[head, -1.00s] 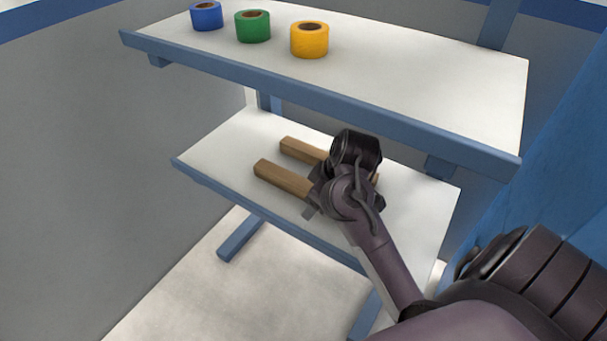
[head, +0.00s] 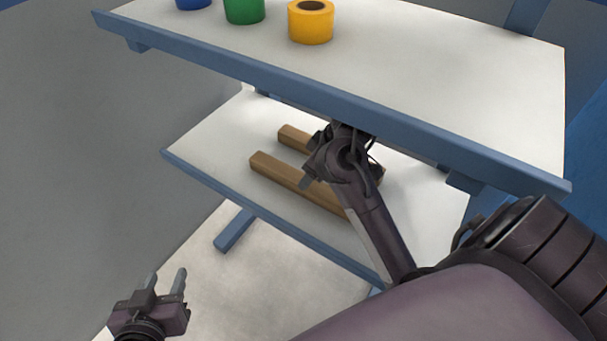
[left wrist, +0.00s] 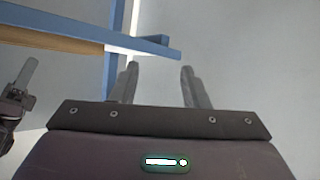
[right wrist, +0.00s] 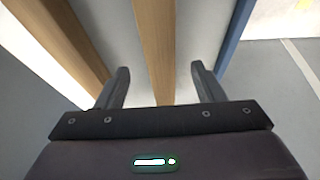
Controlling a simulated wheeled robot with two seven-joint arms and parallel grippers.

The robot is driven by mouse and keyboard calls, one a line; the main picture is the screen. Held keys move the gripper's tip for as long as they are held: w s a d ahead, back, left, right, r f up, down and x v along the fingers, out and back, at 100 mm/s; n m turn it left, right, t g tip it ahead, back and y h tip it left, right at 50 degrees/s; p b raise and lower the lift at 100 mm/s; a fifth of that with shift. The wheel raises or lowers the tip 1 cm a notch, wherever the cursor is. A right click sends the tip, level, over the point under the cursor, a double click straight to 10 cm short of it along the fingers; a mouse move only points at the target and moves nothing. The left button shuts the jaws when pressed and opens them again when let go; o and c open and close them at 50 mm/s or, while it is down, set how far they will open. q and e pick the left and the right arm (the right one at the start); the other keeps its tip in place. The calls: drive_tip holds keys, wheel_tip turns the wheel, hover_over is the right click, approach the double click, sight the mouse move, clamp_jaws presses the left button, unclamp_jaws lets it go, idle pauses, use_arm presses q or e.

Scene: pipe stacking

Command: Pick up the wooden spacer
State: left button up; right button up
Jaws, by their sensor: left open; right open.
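Two long wooden spacers lie side by side on the lower shelf: the front spacer (head: 275,172) and the back spacer (head: 294,138). My right gripper (head: 312,160) is over the lower shelf at the spacers, and its wrist hides part of both. In the right wrist view, the open fingers (right wrist: 160,70) are on either side of one spacer (right wrist: 155,40), with a gap to each side; the other spacer (right wrist: 62,40) is to the left. I cannot tell its height above the spacer. My left gripper (head: 166,280) is open and empty at lower left, away from the shelf.
The upper shelf (head: 430,80) overhangs the back of the lower shelf (head: 215,150), close above my right wrist. Blue (head: 193,3), green (head: 244,8) and yellow (head: 311,24) rolls stand on it. The floor (head: 250,285) in front is clear.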

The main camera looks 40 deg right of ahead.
drive_tip(key=b+x, duration=0.1)
drive_tip(key=x, duration=0.2)
drive_tip(key=shift+w+r, duration=0.1)
drive_tip(key=shift+r, duration=0.05)
use_arm(q)
drive_tip(key=w+r+t+h+b, duration=0.1)
drive_tip(key=w+r+t+h, duration=0.2)
drive_tip(key=r+t, duration=0.6)
wheel_tip(320, 180, up, 9)
drive_tip(key=shift+w, duration=0.25)
use_arm(e)
drive_tip(key=shift+x, duration=1.2)
use_arm(q)
drive_tip(key=shift+a, duration=0.1)
use_arm(e)
drive_tip(key=shift+a+r, duration=0.1)
drive_tip(key=c, duration=1.2)
use_arm(q)
drive_tip(key=shift+f, duration=0.1)
